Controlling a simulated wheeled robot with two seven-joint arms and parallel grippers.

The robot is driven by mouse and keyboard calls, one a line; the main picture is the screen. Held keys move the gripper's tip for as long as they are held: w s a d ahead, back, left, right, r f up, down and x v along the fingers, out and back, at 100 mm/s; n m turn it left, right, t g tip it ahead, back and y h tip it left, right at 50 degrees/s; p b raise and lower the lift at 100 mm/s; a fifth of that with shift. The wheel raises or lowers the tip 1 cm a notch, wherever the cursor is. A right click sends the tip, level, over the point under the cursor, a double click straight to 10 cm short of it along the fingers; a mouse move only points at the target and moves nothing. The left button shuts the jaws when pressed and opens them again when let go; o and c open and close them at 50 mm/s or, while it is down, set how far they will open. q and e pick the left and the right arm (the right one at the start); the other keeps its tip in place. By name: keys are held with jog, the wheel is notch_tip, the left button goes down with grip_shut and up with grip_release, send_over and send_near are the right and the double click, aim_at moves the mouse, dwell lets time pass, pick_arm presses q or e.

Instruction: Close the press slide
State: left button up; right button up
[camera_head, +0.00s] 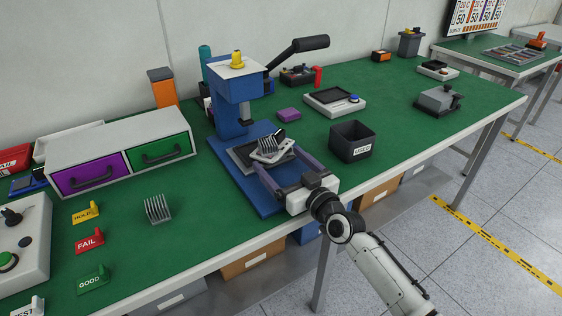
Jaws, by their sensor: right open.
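The blue press (232,105) stands on the green bench, with a white top, a yellow knob and a black lever reaching to the right. Its slide (243,156), a dark grey plate, lies on the blue base in front of the press column. A silver finned part (269,147) sits tilted on a light piece on the slide. My right gripper (279,160) is open at the front of the slide, its two long fingers spread on either side of the finned part's front. I cannot tell whether the fingers touch the slide. My left gripper is not in view.
A black bin (353,141) stands just right of my right gripper. A drawer unit (122,150) with purple and green fronts stands left of the press. Another finned part (158,208) and label blocks (89,240) lie at the front left. The bench's right part has free room.

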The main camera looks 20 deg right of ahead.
jog(key=v, duration=0.9)
jog(key=shift+s+d+p, duration=0.1)
jog(key=shift+s+p, duration=0.2)
jog(key=shift+s, duration=0.1)
jog(key=shift+c, duration=0.2)
